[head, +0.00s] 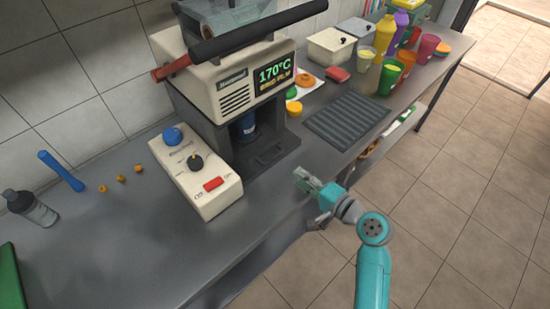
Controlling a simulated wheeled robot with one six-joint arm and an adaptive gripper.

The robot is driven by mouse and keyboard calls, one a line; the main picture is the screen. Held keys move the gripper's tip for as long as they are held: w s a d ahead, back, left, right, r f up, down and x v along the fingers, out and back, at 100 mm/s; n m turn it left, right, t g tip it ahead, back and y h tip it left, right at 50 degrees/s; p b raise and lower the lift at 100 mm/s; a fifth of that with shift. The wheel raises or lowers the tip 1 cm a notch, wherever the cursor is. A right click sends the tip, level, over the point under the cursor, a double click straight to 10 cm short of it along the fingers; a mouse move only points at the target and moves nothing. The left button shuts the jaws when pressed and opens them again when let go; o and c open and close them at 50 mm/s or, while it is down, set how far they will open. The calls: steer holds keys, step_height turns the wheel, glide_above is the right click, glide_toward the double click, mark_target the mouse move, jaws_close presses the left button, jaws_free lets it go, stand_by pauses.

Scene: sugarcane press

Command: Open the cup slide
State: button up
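The cream and black sealing machine (225,88) stands against the wall, with a lit display reading 170°C. Its dark cup slide (272,157) appears to be the low plate at the front of the open bay. A small blue item (246,127) stands inside the bay, partly in shadow. My gripper (306,181) is in front of the machine and to the right of the slide, near the counter's front edge, apart from the slide. The fingers are small and seen at an angle, so their opening is unclear. I see nothing held in them.
A cream control box (196,175) with a knob and red switch sits left of the slide. A black ribbed mat (347,120) lies to the right. Several colourful cups and tubs stand at the far right. The machine's long black lever (255,36) reaches over its top.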

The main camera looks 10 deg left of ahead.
mark_target(274, 160)
steer(key=x, duration=1.1)
jaws_close()
